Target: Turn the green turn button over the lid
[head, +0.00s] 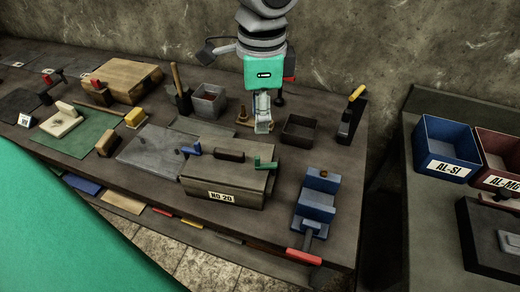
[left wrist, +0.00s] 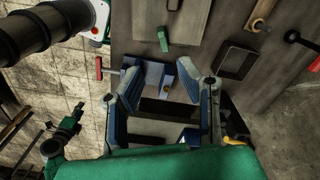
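A box marked NO 20 (head: 222,197) stands on the bench with its lid (head: 220,174) on top. The green turn button (head: 266,164) is at the lid's right edge, a blue turn button (head: 191,149) at its left. In the left wrist view the green turn button (left wrist: 163,39) shows beyond the fingers, next to the lid. My left gripper (head: 263,128) hangs behind the box, apart from the green button. In its wrist view the gripper (left wrist: 160,76) has its fingers spread, with nothing held between them. My right gripper is not seen.
A blue vise (head: 317,200) with a red handle stands right of the box. A dark open tray (head: 299,131) and a yellow-topped tool (head: 351,115) are behind it. A grey plate (head: 150,150) lies left of the box. Blue and red bins stand on another table at right.

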